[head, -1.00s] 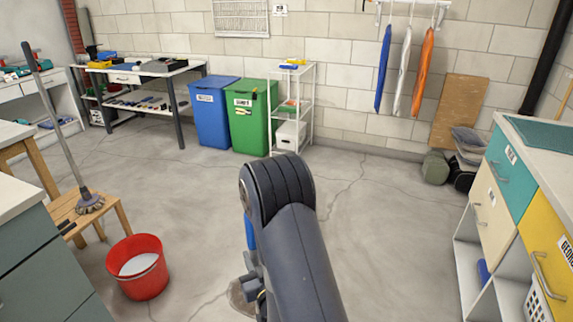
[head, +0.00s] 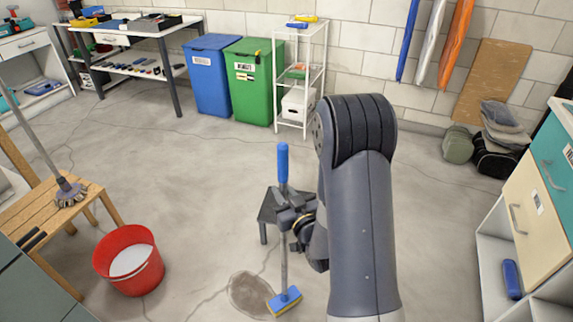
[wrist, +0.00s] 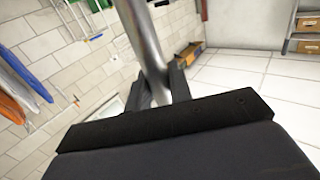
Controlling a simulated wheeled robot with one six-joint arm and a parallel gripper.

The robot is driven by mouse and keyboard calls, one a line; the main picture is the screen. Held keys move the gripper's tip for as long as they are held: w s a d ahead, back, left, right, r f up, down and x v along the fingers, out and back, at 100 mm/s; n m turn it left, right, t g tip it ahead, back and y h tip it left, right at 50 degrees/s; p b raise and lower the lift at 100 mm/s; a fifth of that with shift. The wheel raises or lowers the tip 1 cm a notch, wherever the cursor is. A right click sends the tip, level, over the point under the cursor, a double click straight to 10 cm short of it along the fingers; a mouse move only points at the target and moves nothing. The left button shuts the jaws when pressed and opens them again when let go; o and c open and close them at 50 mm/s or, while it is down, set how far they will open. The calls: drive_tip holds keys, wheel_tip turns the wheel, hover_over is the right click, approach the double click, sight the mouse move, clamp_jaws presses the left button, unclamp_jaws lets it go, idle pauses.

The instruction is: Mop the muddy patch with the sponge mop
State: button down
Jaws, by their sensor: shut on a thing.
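My gripper (head: 287,218) is shut on the pole of the sponge mop (head: 284,263). The mop has a blue grip at its top, a grey pole and a blue and yellow sponge head. It stands nearly upright, head down. The muddy patch (head: 247,293) is a brown stain on the grey floor. The sponge head is at the patch's right edge in the picture; I cannot tell whether it touches the floor. In the wrist view the metal pole (wrist: 148,45) runs up from between the fingers.
A red bucket (head: 128,262) with pale contents stands left of the patch. A wooden bench (head: 40,214) holds a grey string-headed mop (head: 45,150). A small dark grey stool (head: 265,206) stands behind my gripper. Drawers with shelves (head: 520,215) stand at right.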

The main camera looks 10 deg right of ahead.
drive_tip(key=w+r+n+y, duration=0.1)
drive_tip(key=y, duration=0.1)
drive_tip(key=w+r+n+g+y, duration=0.1)
drive_tip(key=w+r, duration=0.1)
drive_tip(key=shift+d+r+y, duration=0.15)
drive_tip(key=shift+r+y, duration=0.05)
drive_tip(key=shift+y, duration=0.2)
drive_tip(key=shift+w+d+f+n+g+y+b, duration=0.1)
drive_tip(key=shift+d+f+n+g+y+b, duration=0.1)
drive_tip(key=shift+f+n+g+y+b, duration=0.3)
drive_tip(key=shift+d+f+n+g+y+b, duration=0.15)
drive_tip(key=shift+d+f+n+y+b, duration=0.25)
drive_tip(key=shift+f, duration=0.55)
drive_tip(key=shift+w+d+f+n+g+y+b, duration=0.1)
drive_tip(key=shift+f+n+g+y+b, duration=0.3)
drive_tip(key=shift+f+y+b, duration=0.25)
drive_tip(key=shift+f, duration=0.1)
